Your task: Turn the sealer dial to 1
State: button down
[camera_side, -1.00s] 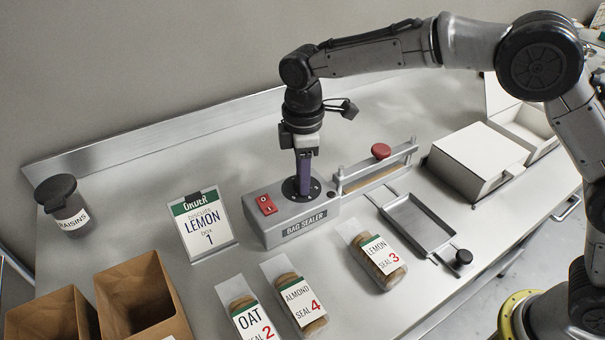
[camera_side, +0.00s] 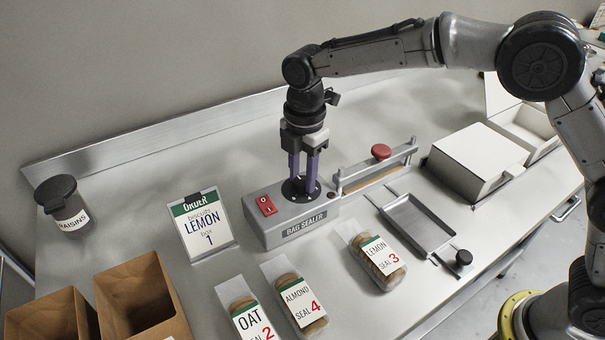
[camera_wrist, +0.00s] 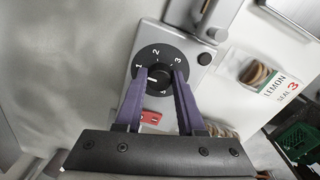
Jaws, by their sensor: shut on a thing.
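The grey bag sealer (camera_side: 268,232) stands on the bench in the side view, with its round black dial (camera_side: 289,194) on top. In the wrist view the dial (camera_wrist: 149,56) shows the numbers 1, 2 and 3 around its upper edge; marks lower down are partly hidden. My gripper (camera_side: 303,183) points down onto the dial. In the wrist view its purple fingers (camera_wrist: 160,74) are shut on the dial's knob (camera_wrist: 160,75), one on each side. A white mark shows between the fingers, but I cannot tell exactly which number the knob points to.
The sealer has a red switch (camera_side: 266,205) and a sealing bar with a red knob (camera_side: 381,151). An order card (camera_side: 207,227) reads LEMON, 1. Lemon (camera_side: 379,260), almond (camera_side: 302,301) and oat (camera_side: 246,312) bags lie in front. A metal tray (camera_side: 408,226) is at right.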

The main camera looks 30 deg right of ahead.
aim_at(304, 181)
jog(key=shift+a+r, duration=0.1)
jog(key=shift+r, duration=0.05)
jog(key=c, duration=0.5)
grip_release()
jog(key=r, duration=1.3)
jog(key=shift+s+r, duration=0.25)
jog(key=shift+r, duration=0.1)
jog(key=shift+d, duration=0.2)
